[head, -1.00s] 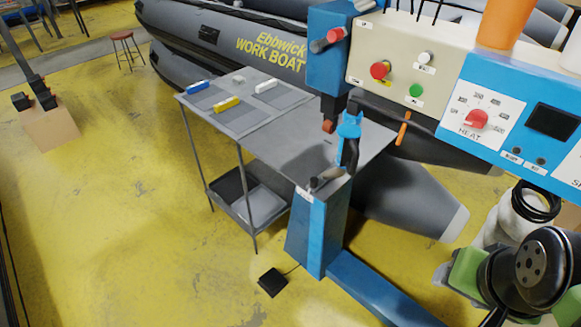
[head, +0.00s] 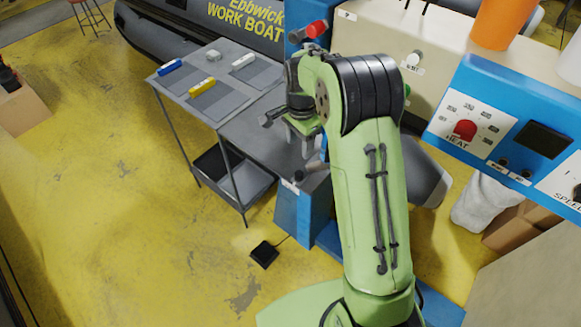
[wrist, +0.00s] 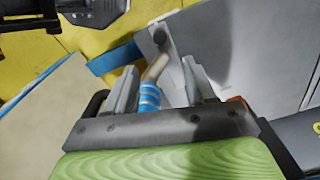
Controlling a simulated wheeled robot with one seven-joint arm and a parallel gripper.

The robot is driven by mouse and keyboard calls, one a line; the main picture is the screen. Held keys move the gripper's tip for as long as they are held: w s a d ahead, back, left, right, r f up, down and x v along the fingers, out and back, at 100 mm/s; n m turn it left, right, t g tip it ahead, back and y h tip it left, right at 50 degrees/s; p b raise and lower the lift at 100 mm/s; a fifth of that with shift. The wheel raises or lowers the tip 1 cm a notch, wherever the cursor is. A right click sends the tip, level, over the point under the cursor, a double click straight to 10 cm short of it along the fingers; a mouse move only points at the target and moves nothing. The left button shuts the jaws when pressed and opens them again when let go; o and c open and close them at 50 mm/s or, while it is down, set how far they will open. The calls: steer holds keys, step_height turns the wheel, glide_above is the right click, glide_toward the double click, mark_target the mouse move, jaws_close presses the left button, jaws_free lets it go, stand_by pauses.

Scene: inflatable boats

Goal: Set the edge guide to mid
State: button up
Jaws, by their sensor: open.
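My gripper (head: 302,138) is open above the front corner of the grey worktable, beside the seam machine. In the wrist view my gripper's fingers (wrist: 157,78) are apart. A tan bent tube with blue bands (wrist: 150,92) shows between them; I cannot tell its depth. Past the fingertips a dark round knob (wrist: 160,37) stands on a grey surface. In the head view a small dark-ended lever (head: 312,167) shows at the table corner, just below my gripper. No readable edge guide label or setting shows, so I cannot confirm which part it is.
The worktable (head: 212,53) holds blue, yellow and white bars on grey sheets. A control panel (head: 470,120) with a red heat knob (head: 465,130) is at right. A black pedal (head: 264,254) lies on the open yellow floor. My arm hides much of the machine.

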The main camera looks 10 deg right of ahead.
mark_target(299, 173)
step_height(299, 173, down, 14)
steer(key=shift+r, duration=0.25)
steer(key=shift+c, duration=0.5)
jaws_close()
